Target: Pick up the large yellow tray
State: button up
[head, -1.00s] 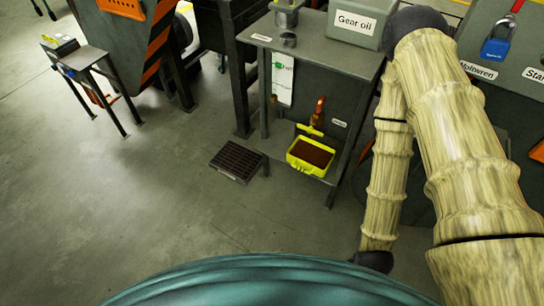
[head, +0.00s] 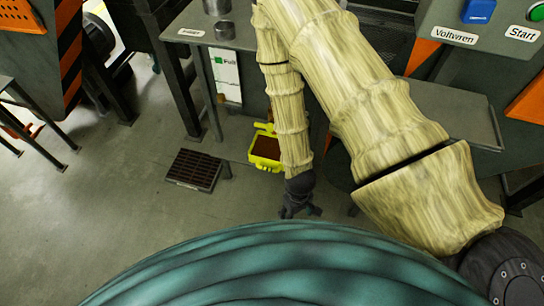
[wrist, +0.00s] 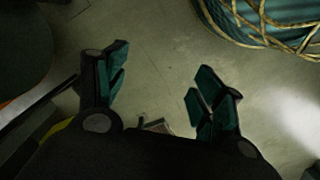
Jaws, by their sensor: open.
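The yellow tray (head: 256,159) with dark brown contents sits low under the grey workbench in the head view. My forearm covers its right part. My gripper (head: 301,212) hangs just in front and to the right of the tray, pointing down, apart from it. A small yellow patch at the lower left of the wrist view may be the tray, but I cannot tell.
A dark floor grate (head: 194,170) lies left of the tray. The workbench (head: 190,36) with metal cups stands above it, its legs close by. Open floor (head: 100,220) lies at the left.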

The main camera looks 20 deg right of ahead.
jog(key=w+a+f+n+h+b, duration=0.1)
jog(key=w+a+f+n+b, duration=0.2)
jog(key=w, duration=0.6)
jog(key=w+f+n+h+b, duration=0.15)
jog(key=w+b, duration=0.25)
jog(key=w, duration=0.4)
notch_tip(320, 180, up, 6)
jog(key=f+n+h+b, duration=0.1)
jog(key=n+h+b, duration=0.2)
jog(key=b, duration=0.2)
send_over(262, 159)
jog(key=s+a, duration=0.2)
jog(key=a, duration=0.1)
jog(key=shift+s+r+y, duration=0.1)
jog(key=shift+r+y, duration=0.15)
jog(key=shift+n, duration=0.25)
jog(key=b+x, duration=0.4)
jog(key=x, duration=0.1)
jog(key=shift+d+f, duration=0.1)
jog(key=shift+f, duration=0.2)
jog(key=b+x, duration=0.5)
jog(key=shift+s+a+f, duration=0.15)
jog(key=shift+a+f, duration=0.05)
jog(key=shift+a, duration=0.05)
jog(key=c, duration=1.4)
jog(key=shift+o, duration=0.2)
jog(key=shift+r, duration=0.1)
